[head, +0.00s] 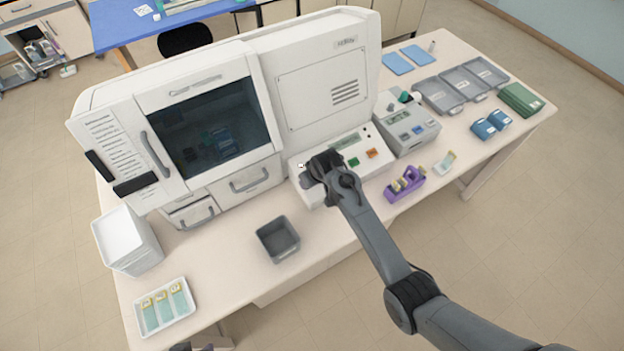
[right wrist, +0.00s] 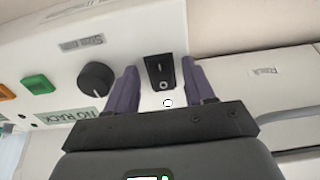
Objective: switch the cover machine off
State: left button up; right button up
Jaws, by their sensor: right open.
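The cover machine (head: 285,85) is a large white cabinet with a dark window, standing along the back of the table. Its sloped control panel (head: 352,158) is at its lower right. In the right wrist view a black rocker switch (right wrist: 160,74) marked with a line and a circle sits on the white panel. My right gripper (head: 316,168) is at the panel's left end and hides the switch in the head view. Its fingers are open, one on each side of the switch in the right wrist view (right wrist: 162,88). Which side of the rocker is pressed is unclear.
Beside the switch are a black knob (right wrist: 96,78), a green button (right wrist: 38,84) and a display reading "NO RACK" (right wrist: 66,117). A grey bin (head: 278,240) stands in front of the machine. A purple holder (head: 404,184) and a smaller grey device (head: 406,126) stand to the right.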

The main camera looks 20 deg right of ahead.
grip_shut()
jog(key=shift+w+r+g+p, duration=0.15)
jog(key=shift+r+g+p, duration=0.05)
jog(key=shift+g+p, duration=0.3)
jog(key=shift+w+g, duration=0.1)
jog(key=shift+g, duration=0.2)
jog(key=shift+g+h, duration=0.3)
jog(key=shift+g, duration=0.5)
grip_release()
jog(key=shift+w+a, duration=0.1)
